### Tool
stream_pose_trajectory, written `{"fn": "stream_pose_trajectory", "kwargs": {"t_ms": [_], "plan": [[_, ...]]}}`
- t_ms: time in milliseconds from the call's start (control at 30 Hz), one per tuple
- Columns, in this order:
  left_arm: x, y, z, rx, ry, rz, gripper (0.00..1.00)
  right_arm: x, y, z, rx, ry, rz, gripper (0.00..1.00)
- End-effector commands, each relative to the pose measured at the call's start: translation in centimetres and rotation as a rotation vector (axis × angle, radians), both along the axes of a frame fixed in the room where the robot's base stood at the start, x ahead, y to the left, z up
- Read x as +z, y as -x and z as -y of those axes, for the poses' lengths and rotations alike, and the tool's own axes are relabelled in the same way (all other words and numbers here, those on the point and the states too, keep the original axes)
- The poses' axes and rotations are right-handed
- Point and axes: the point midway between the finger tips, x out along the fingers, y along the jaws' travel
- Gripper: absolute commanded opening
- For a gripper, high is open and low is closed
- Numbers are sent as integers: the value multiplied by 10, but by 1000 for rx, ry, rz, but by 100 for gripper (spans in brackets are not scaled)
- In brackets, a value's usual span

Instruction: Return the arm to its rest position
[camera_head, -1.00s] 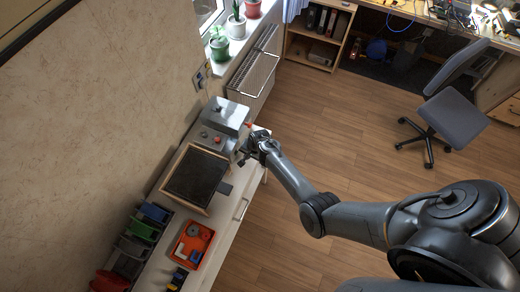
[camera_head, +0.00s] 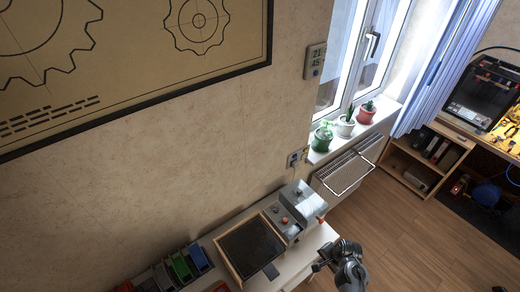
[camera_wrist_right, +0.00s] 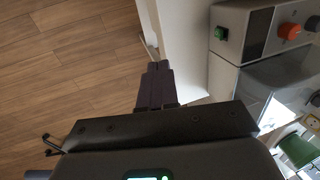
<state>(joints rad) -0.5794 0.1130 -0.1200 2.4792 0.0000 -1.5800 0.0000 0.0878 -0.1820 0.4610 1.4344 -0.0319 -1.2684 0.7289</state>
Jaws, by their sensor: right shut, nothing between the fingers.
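My right gripper (camera_head: 318,266) is in front of the white bench's right end in the head view. My right arm comes in from the bottom edge, mostly out of frame. In the right wrist view the dark fingers (camera_wrist_right: 156,82) are together with nothing between them. They point toward the white bench edge (camera_wrist_right: 182,45) and the wooden floor (camera_wrist_right: 70,60). My left gripper does not show.
A grey machine (camera_head: 298,208) with an orange-red knob stands on the bench, beside a dark framed panel (camera_head: 250,247). Coloured bins (camera_head: 180,267) line the wall. A radiator (camera_head: 345,172) is under the plant sill. The floor (camera_head: 400,235) to the right is clear.

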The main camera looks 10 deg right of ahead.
Motion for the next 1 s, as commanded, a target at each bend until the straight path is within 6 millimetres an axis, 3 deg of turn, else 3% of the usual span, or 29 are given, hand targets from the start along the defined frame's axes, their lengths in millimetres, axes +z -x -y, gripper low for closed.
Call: {"fn": "stream_pose_trajectory", "kwargs": {"t_ms": [133,233,367,500,700,800,867,1000], "plan": [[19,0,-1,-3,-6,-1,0,-12,61,14,38,57,-89,0],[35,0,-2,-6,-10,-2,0,8,99,26,108,140,-107,0],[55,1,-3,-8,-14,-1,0,65,138,16,326,255,-93,0],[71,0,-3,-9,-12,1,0,137,165,-26,632,324,-39,0],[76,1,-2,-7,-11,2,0,229,180,-83,995,380,93,0],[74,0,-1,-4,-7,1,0,263,177,-98,1116,413,158,0],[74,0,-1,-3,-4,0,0,274,179,-99,1177,431,169,0],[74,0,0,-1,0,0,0,272,182,-97,1240,439,151,0]]}}
